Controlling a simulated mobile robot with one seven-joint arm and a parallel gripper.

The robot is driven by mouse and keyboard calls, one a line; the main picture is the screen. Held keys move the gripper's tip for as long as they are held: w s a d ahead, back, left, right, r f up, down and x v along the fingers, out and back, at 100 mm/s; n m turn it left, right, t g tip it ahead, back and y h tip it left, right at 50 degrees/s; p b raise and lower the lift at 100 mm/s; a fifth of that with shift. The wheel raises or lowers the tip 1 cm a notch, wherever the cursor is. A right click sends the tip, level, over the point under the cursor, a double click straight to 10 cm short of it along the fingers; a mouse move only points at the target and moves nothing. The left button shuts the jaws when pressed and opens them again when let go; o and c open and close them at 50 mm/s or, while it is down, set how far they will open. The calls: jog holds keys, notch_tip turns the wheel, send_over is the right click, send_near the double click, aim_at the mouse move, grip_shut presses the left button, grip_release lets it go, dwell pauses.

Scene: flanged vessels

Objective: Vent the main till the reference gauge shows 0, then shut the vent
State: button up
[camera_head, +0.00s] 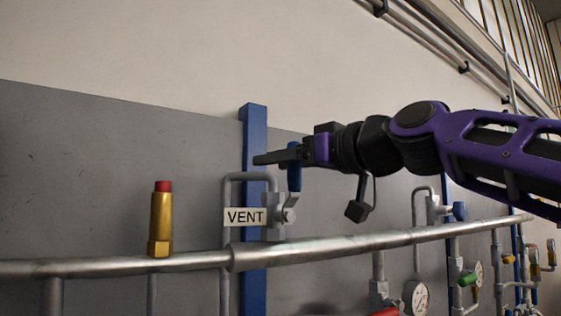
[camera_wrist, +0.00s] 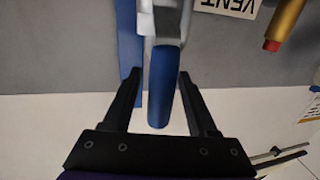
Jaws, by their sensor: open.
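The vent valve (camera_head: 274,222) stands on the main pipe (camera_head: 330,246) beside a white VENT label (camera_head: 245,217). Its blue lever (camera_head: 295,178) points up. My gripper (camera_head: 262,158) is at the upper part of the lever, with its jaws open. In the wrist view, which is upside down, the blue lever (camera_wrist: 163,85) lies between the two spread fingers of my gripper (camera_wrist: 159,78), with gaps on both sides. A round dial gauge (camera_head: 417,298) shows below the main pipe; its reading is too small to tell. I cannot tell which gauge is the reference.
A brass fitting with a red cap (camera_head: 162,220) stands on the pipe to the left. A blue post (camera_head: 254,130) runs behind the valve. Another blue-handled valve (camera_head: 459,211) and a smaller gauge (camera_head: 479,272) are to the right. The wall above is clear.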

grip_shut()
dwell(1.3)
